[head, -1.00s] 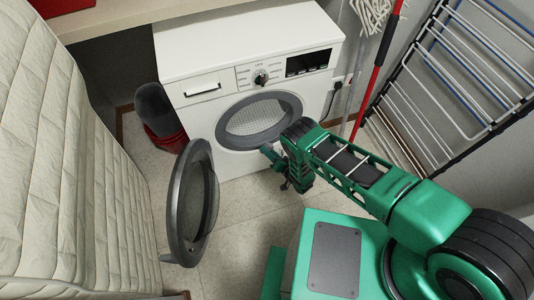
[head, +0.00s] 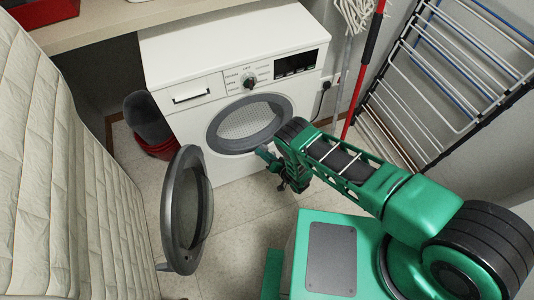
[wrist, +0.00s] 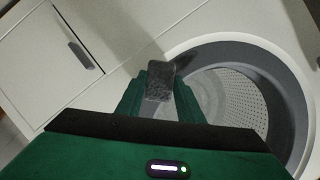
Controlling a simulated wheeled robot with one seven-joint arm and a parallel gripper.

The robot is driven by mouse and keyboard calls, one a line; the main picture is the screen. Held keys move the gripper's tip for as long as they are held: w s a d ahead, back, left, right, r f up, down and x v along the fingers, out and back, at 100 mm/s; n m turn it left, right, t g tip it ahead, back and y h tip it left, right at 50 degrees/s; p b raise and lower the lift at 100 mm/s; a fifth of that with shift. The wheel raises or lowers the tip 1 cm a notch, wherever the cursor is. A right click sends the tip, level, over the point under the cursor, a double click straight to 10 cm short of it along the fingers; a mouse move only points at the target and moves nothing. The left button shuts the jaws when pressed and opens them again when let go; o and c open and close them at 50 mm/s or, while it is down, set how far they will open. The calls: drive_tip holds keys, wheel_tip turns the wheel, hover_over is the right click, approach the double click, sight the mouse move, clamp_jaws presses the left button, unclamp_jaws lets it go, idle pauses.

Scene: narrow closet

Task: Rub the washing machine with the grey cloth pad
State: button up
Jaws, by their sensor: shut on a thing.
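The white washing machine (head: 236,82) stands at the back, its round door (head: 187,211) swung wide open to the front left. Its drum opening (head: 250,122) is bare. In the wrist view the machine's front (wrist: 110,25) fills the background, with the drum opening (wrist: 225,95) at right. My gripper (wrist: 160,95) is shut on the grey cloth pad (wrist: 160,80), which sticks out past the fingertips. I cannot tell whether the pad touches the machine. In the head view my gripper (head: 268,157) is low in front of the machine, and the pad is hidden or too small to make out.
A quilted pale surface (head: 60,180) rises along the left. A dark and red item (head: 150,130) stands on the floor left of the machine. A mop (head: 355,50), a red pole (head: 365,70) and a drying rack (head: 450,70) stand at right. A shelf (head: 110,20) runs behind.

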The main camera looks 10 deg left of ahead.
drive_tip(key=shift+s+a+r, duration=0.1)
drive_tip(key=shift+s+a, duration=0.3)
drive_tip(key=shift+a, duration=0.35)
drive_tip(key=shift+s+a, duration=0.35)
drive_tip(key=shift+a, duration=0.35)
drive_tip(key=shift+s+a, duration=0.5)
drive_tip(key=shift+a, duration=0.25)
drive_tip(key=shift+s+a, duration=0.55)
drive_tip(key=shift+a, duration=0.25)
drive_tip(key=shift+s+a, duration=0.5)
drive_tip(key=shift+a, duration=0.25)
drive_tip(key=s+d, duration=0.3)
drive_tip(key=s, duration=0.2)
drive_tip(key=shift+s+d, duration=0.15)
drive_tip(key=shift+s+d, duration=0.4)
drive_tip(key=shift+s, duration=0.2)
drive_tip(key=shift+s+d, duration=0.35)
drive_tip(key=shift+s, duration=0.25)
